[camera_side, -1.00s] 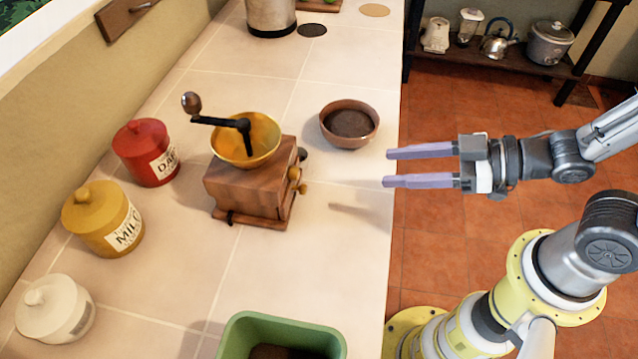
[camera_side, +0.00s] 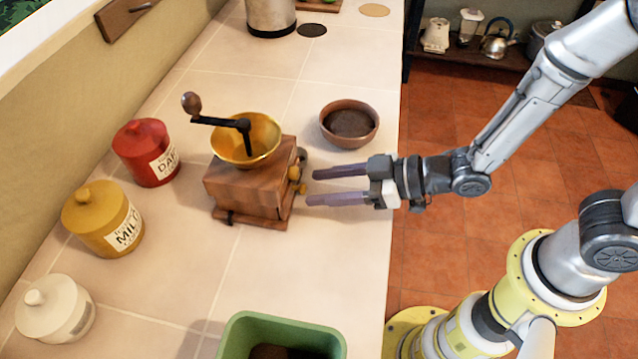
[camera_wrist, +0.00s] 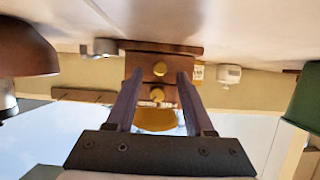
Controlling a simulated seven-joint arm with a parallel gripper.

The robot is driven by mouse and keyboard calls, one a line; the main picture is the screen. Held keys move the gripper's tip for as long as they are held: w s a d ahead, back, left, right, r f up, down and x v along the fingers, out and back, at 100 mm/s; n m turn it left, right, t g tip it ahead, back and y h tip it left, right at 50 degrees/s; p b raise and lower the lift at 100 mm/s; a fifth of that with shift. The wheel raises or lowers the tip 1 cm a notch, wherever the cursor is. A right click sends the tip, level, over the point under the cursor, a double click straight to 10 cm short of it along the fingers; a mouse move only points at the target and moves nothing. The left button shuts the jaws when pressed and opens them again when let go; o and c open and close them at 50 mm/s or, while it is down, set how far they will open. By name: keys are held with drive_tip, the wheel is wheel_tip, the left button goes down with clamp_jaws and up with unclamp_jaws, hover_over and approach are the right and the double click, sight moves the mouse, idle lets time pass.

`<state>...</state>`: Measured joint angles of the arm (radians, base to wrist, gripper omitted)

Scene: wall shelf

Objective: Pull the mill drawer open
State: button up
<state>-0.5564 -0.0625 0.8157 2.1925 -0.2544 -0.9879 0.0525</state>
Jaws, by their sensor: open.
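The wooden mill (camera_side: 248,190) stands on the tiled counter, with a brass hopper (camera_side: 262,140) and a black crank on top. No gap around the drawer can be made out. My gripper (camera_side: 310,187) is open and empty, its fingertips just short of the knobs.
A brown bowl of dark grounds (camera_side: 350,128) stands close behind my gripper. A green tub (camera_side: 330,342) is at the near edge. Red (camera_side: 140,140), yellow (camera_side: 90,212) and white (camera_side: 65,320) jars stand along the wall. The counter in front of the mill is clear.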

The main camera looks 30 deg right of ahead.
drive_tip(key=shift+w+a+f, duration=0.25)
drive_tip(key=shift+w+a, duration=0.2)
clamp_jaws()
idle(1.2)
